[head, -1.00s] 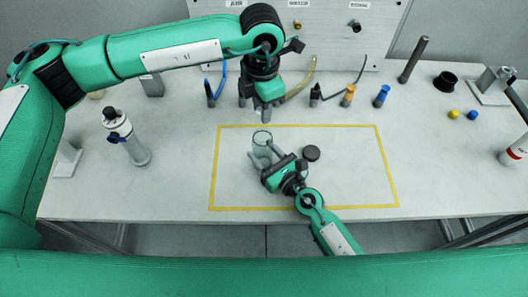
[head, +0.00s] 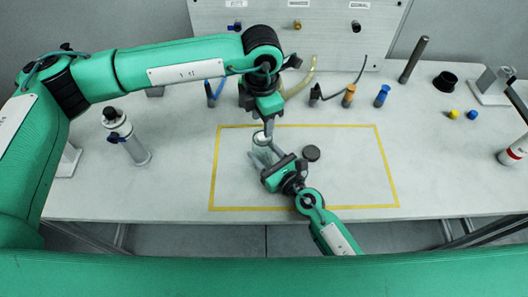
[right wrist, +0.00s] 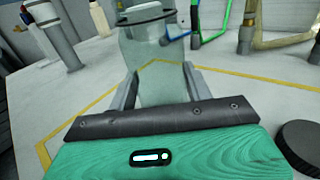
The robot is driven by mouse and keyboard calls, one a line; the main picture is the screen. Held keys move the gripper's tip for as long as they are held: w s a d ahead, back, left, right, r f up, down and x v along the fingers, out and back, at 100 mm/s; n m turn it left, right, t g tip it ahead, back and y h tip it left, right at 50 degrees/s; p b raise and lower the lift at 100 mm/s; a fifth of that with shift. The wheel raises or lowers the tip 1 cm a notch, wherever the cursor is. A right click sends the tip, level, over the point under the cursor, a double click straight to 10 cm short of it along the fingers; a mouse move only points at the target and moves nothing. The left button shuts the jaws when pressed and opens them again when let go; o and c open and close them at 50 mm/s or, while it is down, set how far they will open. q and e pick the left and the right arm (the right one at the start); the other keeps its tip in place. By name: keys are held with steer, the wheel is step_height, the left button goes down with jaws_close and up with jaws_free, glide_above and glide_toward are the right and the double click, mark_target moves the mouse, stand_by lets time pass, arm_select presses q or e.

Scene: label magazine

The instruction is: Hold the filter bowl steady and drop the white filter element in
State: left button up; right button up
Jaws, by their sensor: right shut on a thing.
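The clear filter bowl (right wrist: 160,75) stands upright, with a dark rim, between the fingers of my right gripper (right wrist: 158,88) in the right wrist view. In the head view, my right gripper (head: 265,158) is shut on the bowl from the front. My left gripper (head: 265,124) points down directly above the bowl's mouth. A whitish round shape, probably the white filter element (head: 262,138), shows just below its fingertips at the bowl's mouth. My left gripper's fingers are too small and overlapped to tell whether they grip it.
A dark round cap (head: 311,153) lies right of the bowl inside the yellow outline (head: 300,126). A clear-and-white filter unit (head: 127,135) stands at left. Several hose connectors stand along the back. The outline's right part is clear.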

mark_target(262, 136)
arm_select(q)
steer(key=shift+r, duration=0.1)
step_height(262, 136, up, 12)
stand_by(0.6)
arm_select(e)
steer(key=o, duration=1.1)
steer(key=shift+v, duration=6.05)
